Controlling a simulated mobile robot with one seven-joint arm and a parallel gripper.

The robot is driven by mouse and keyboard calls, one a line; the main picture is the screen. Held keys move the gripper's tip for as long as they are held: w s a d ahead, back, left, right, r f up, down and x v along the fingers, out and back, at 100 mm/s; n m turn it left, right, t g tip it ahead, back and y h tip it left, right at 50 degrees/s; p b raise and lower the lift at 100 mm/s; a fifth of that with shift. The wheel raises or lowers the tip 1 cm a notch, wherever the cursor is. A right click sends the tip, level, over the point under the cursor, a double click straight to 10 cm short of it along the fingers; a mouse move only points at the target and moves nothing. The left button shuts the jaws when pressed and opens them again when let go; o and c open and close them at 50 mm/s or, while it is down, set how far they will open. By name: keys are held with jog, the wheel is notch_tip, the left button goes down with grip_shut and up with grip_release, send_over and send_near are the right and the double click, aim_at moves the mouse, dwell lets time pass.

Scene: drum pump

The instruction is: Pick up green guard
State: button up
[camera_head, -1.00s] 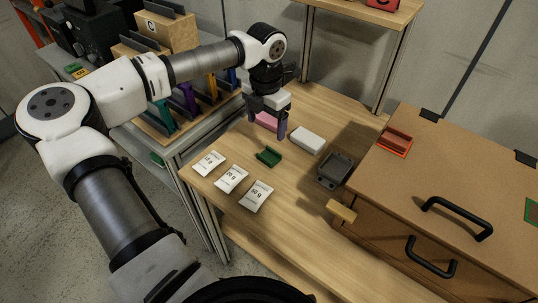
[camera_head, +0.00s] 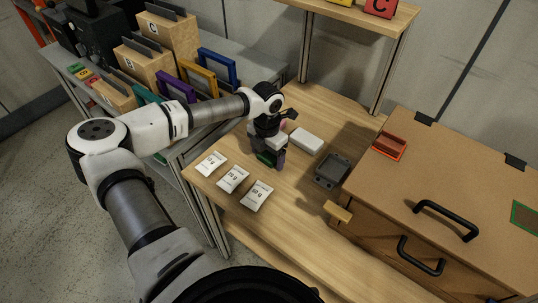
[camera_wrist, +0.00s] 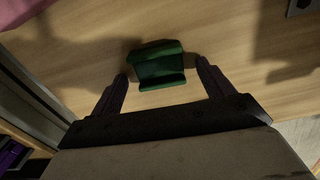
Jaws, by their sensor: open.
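The green guard (camera_wrist: 158,66) is a small channel-shaped piece lying on the wooden table. In the wrist view it sits just beyond and between my fingertips, with a gap to each finger. In the head view the guard (camera_head: 266,158) is mostly hidden by my gripper (camera_head: 270,158), which points down over it. My gripper (camera_wrist: 160,82) is open and empty, with one finger on each side of the guard. Whether the fingertips are at table height I cannot tell.
White packets (camera_head: 233,179) lie at the table's front left. A white block (camera_head: 307,140) and a grey tray (camera_head: 333,170) are to the right. A wooden cabinet with black handles (camera_head: 447,220) stands farther right. A pink block (camera_wrist: 14,12) is partly visible in the wrist view.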

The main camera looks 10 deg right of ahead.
jog(key=shift+c, duration=0.3)
jog(key=c, duration=1)
jog(key=shift+r, duration=0.15)
notch_tip(320, 180, up, 20)
jog(key=b, duration=0.4)
